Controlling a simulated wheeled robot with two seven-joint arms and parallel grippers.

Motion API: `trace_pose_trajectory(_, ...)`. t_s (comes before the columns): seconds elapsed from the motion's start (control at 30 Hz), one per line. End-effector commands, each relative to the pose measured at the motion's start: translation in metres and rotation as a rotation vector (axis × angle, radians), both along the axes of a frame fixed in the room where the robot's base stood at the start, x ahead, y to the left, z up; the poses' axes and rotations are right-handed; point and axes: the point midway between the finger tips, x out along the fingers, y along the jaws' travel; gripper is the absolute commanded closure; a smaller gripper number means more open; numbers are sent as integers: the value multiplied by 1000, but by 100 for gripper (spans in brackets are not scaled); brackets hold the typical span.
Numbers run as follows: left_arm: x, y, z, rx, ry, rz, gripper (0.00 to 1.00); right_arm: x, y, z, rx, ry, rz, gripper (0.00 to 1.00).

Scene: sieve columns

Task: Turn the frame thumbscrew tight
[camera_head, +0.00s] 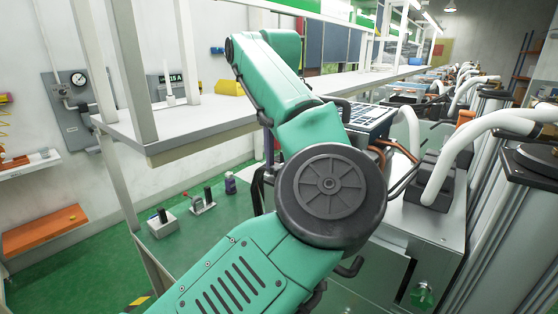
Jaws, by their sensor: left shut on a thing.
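My left arm (235,275), teal with a large round dark joint cover, rises from the bottom and bends up through the middle of the view. Its fingertips do not show, so I cannot see what the left gripper touches. My right gripper is out of view. A green knob (422,295) sits low on the front of the grey metal machine (425,230) at the lower right. I cannot tell whether this knob is the frame thumbscrew. No other thumbscrew can be made out, and my arm hides part of the machine and the bench.
A green bench top (215,235) carries a small switch box (162,223), a small black-handled fixture (203,203) and a dark bottle (230,183). A white shelf (190,122) crosses behind. Thick white hoses (440,165) rise from the machine. Green floor is open at the lower left.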

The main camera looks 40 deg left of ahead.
Motion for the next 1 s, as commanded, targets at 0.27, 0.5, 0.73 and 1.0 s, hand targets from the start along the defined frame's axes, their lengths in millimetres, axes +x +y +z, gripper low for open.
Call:
trace_pose_trajectory(0.27,-1,-1,-4,-7,11,-6,100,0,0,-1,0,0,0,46)
trace_pose_trajectory(0.5,-1,-1,-4,-6,10,-5,25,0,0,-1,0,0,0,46)
trace_pose_trajectory(0.73,0,0,-2,-3,5,-6,25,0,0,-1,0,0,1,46)
trace_pose_trajectory(1.0,0,0,27,-3,-1,-8,25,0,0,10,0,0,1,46)
